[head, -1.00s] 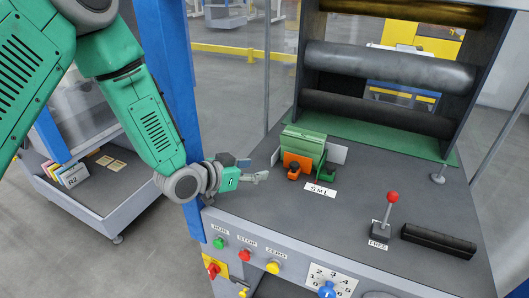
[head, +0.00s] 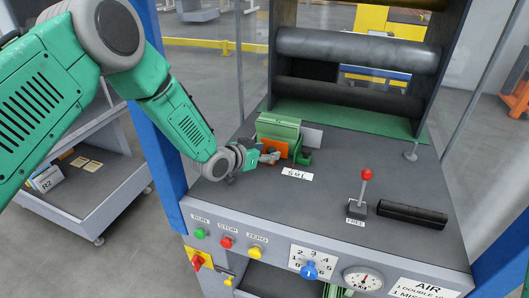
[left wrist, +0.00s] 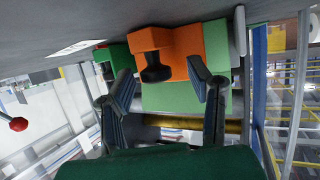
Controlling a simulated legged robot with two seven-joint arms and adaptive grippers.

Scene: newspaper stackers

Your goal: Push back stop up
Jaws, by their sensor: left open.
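The likely back stop is a green block assembly (head: 278,128) on the grey table, with an orange part (head: 272,147) on its front. A small green clamp (head: 304,157) sits at its right. In the left wrist view the orange part (left wrist: 190,42) has a black knob (left wrist: 155,68) on it. My left gripper (head: 268,158) is open, just in front of the orange part. In the left wrist view its two fingers (left wrist: 162,72) are spread on either side of the knob; contact cannot be told. My right gripper is out of view.
An "SML" label (head: 297,174) lies in front of the assembly. To the right stand a red-knobbed lever (head: 366,175) marked FREE and a black bar (head: 412,214). Rollers (head: 355,56) are behind. A blue post (head: 160,150) is beside my left arm.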

